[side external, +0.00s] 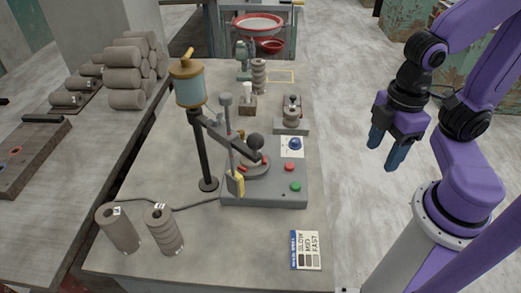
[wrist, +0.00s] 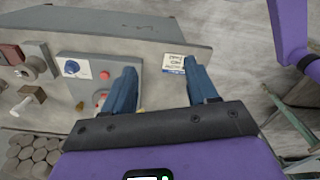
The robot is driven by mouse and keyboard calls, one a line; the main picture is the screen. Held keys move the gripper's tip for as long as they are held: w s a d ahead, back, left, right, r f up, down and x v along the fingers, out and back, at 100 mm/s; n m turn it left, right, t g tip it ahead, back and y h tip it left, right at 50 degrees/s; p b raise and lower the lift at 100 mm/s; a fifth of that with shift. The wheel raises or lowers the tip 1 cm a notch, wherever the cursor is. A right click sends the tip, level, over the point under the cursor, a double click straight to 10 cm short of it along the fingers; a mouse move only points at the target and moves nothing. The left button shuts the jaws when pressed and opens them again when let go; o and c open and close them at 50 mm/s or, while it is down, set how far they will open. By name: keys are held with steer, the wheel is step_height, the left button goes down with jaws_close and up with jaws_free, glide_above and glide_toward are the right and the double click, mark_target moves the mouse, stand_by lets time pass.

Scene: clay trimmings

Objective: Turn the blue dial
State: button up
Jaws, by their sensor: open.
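The blue dial (side external: 294,143) sits on a white plate at the far right corner of a grey machine base (side external: 262,195). In the wrist view the dial (wrist: 72,67) is at the left, on its white plate, with a red button (wrist: 104,75) beside it. My gripper (side external: 382,153) hangs in the air to the right of the table, apart from the dial. Its two blue fingers are open and empty, and they also show in the wrist view (wrist: 163,85). Nothing hides the dial in either view.
A red button (side external: 290,167) and a green button (side external: 295,187) are near the dial. A black-knobbed lever (side external: 255,142) and a post with a blue canister (side external: 189,88) rise to its left. A speed card (side external: 306,250) lies at the front. Space between gripper and table is clear.

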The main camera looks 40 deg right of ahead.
steer(key=w+a, duration=0.2)
steer(key=w, duration=0.4)
steer(key=n, duration=0.3)
glide_above(295, 140)
step_height(295, 140, down, 2)
step_height(295, 140, down, 17)
steer(key=shift+d+f, duration=0.1)
steer(key=c, duration=1)
